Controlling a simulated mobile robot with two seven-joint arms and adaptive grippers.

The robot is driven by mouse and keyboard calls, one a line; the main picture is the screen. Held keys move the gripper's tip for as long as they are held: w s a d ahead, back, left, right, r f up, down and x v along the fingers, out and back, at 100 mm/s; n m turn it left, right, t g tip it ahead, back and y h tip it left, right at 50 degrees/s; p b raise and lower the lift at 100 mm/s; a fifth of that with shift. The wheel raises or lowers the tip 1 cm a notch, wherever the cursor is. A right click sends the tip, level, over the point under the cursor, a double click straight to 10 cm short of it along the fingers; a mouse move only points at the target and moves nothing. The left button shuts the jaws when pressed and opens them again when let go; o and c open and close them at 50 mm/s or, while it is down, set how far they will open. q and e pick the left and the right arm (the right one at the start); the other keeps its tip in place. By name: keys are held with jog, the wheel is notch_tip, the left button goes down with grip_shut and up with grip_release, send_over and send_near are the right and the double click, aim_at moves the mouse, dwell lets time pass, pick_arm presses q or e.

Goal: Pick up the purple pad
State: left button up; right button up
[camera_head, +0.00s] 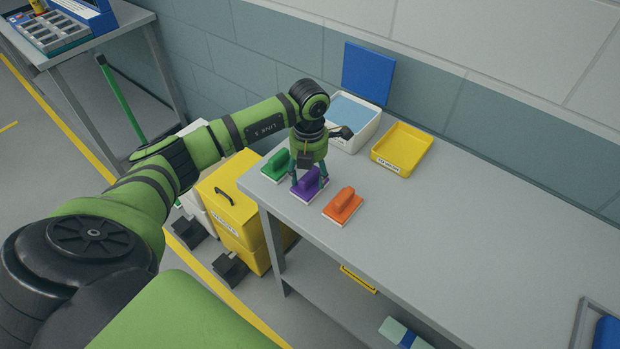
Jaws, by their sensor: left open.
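The purple pad (311,187) lies on the grey table near its front left corner, between a green pad (275,166) and an orange pad (343,206). Each pad has a raised handle on top and a pale underside. My left gripper (308,180) points down over the purple pad, with its open fingers around or just above the handle. The fingers partly hide the pad, and I cannot tell whether they touch it. My right gripper is not in view.
Behind the pads stand a white bin (366,133) with a blue inside and a yellow tray (402,148). A blue board (368,72) leans on the wall. A yellow bin (229,205) stands beside the table's left end. The table's middle right is clear.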

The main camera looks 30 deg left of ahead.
pick_arm(q)
jog(key=shift+s, duration=0.1)
grip_shut()
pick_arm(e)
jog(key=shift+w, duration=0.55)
pick_arm(q)
jog(key=shift+r, duration=0.1)
